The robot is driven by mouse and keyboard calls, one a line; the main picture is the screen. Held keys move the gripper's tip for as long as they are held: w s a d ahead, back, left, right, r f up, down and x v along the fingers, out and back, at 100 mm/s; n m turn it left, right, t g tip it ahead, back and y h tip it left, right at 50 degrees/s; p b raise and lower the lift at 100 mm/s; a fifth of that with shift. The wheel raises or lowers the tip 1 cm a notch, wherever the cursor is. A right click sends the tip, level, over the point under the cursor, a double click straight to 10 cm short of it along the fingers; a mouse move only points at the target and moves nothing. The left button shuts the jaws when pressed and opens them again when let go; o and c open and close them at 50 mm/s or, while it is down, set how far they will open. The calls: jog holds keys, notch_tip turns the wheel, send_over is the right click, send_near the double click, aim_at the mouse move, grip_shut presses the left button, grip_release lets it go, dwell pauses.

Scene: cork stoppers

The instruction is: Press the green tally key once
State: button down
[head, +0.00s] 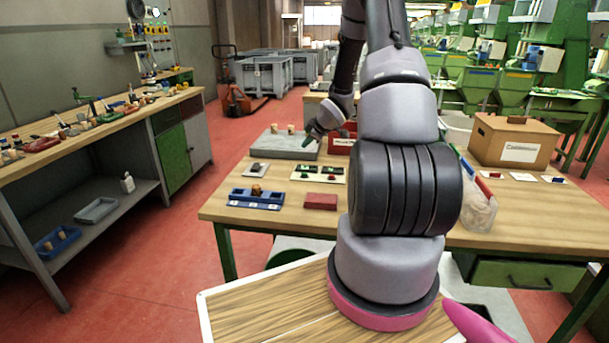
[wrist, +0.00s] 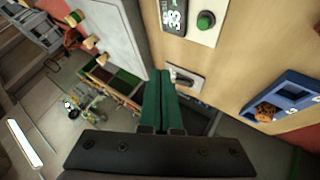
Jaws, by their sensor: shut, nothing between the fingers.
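The green tally key (wrist: 205,20) is a round green button on a cream plate at the top of the wrist view. A dark display (wrist: 174,14) with pale digits sits beside it. In the head view my gripper (head: 307,142) hangs near the grey block's right end.
A small plate with a grey switch (wrist: 183,78) lies close to the fingertips. A blue tray (wrist: 281,88) holds a brown cork piece. The grey block (head: 278,146) carries corks. A dark red block (head: 320,201) and a cardboard box (head: 514,141) also stand on the table.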

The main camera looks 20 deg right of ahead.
jog(key=shift+f, duration=0.1)
jog(key=shift+f, duration=4.3)
jog(key=shift+f, duration=0.1)
jog(key=shift+f, duration=0.3)
jog(key=shift+f, duration=0.45)
jog(key=shift+r, duration=0.9)
jog(key=shift+r, duration=2.5)
